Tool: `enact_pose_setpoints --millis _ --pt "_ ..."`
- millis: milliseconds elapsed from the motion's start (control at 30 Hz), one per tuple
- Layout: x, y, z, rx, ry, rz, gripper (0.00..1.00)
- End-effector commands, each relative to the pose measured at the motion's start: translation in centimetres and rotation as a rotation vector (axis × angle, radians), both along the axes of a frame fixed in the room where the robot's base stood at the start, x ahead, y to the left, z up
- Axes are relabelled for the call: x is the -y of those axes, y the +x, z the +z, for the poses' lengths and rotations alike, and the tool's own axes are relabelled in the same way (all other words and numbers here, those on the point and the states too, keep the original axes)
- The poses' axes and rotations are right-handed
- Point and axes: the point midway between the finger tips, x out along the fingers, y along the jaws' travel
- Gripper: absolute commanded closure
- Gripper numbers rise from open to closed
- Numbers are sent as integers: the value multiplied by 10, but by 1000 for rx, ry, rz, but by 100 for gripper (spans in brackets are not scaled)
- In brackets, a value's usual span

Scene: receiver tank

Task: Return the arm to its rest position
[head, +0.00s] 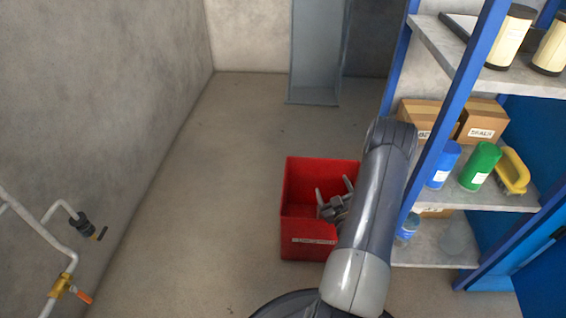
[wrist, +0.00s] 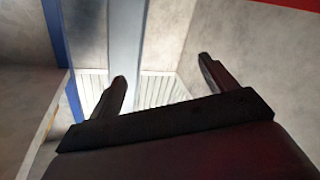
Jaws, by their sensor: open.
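My arm (head: 375,205) reaches forward in the head view, its upper link running from the bottom centre toward the shelf's left post. My gripper (head: 332,188) shows left of the arm, in line with the inside of a red bin (head: 309,246). Its height over or inside the bin is hard to tell. In the wrist view my gripper (wrist: 161,70) has its two dark fingers spread well apart, with nothing between them. The arm hides the bin's right side and part of the gripper.
A blue-posted shelf (head: 465,72) stands close on the right, with cartons, a blue canister (head: 443,165), a green canister (head: 480,166) and a yellow-handled item (head: 512,171). A pipe with a valve (head: 62,285) runs along the left wall. The floor (head: 190,200) left of the bin is clear.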

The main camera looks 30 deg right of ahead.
Motion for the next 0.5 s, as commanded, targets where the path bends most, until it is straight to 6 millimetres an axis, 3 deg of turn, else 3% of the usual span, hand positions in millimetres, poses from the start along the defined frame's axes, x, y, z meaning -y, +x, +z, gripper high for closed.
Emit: enact_pose_setpoints --millis 167,500 --pt "5 22 -1 3 -4 3 20" --pt "25 87 -2 3 -2 2 20"
